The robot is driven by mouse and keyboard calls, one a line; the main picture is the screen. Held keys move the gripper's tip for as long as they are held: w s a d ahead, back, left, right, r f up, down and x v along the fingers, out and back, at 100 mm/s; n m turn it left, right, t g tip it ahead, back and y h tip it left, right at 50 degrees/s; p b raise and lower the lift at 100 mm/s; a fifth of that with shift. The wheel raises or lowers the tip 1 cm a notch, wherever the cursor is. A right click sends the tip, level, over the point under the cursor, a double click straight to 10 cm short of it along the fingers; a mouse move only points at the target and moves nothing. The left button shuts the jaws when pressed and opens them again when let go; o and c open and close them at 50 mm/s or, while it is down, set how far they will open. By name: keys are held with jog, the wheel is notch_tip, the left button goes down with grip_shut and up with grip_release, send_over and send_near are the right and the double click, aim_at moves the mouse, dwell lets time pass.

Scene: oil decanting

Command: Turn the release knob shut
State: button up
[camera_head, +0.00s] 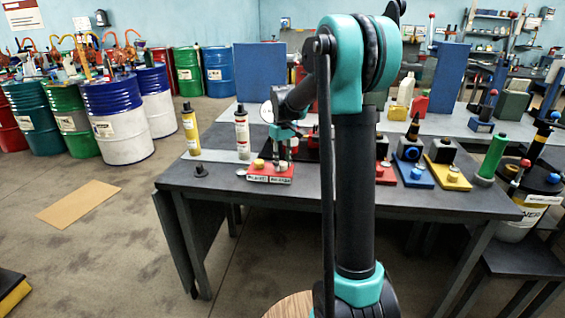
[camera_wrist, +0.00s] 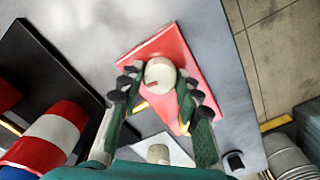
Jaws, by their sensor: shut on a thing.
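A red base (camera_head: 268,175) with two white labels on its front stands near the front edge of the dark table. A yellowish knob (camera_head: 259,164) sits on its left part. My gripper (camera_head: 284,150) is over its right part. In the wrist view the red base (camera_wrist: 175,45) lies below my gripper (camera_wrist: 160,77), whose fingers are closed on both sides of a round cream knob (camera_wrist: 159,72) with a small red mark. A second pale knob (camera_wrist: 158,152) shows near my palm, partly hidden. I cannot tell which one is named as the release knob.
A white bottle with a red band (camera_head: 242,135) and a yellow bottle (camera_head: 191,130) stand left on the table. A blue base (camera_head: 413,172) and a yellow base (camera_head: 447,174) with knobs stand to the right. A small dark peg (camera_head: 201,171) stands at the left front.

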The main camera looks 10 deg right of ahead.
aim_at(282, 162)
jog(key=shift+n, duration=1.1)
jog(key=o, duration=1.1)
jog(key=shift+o, duration=0.2)
notch_tip(282, 162, up, 12)
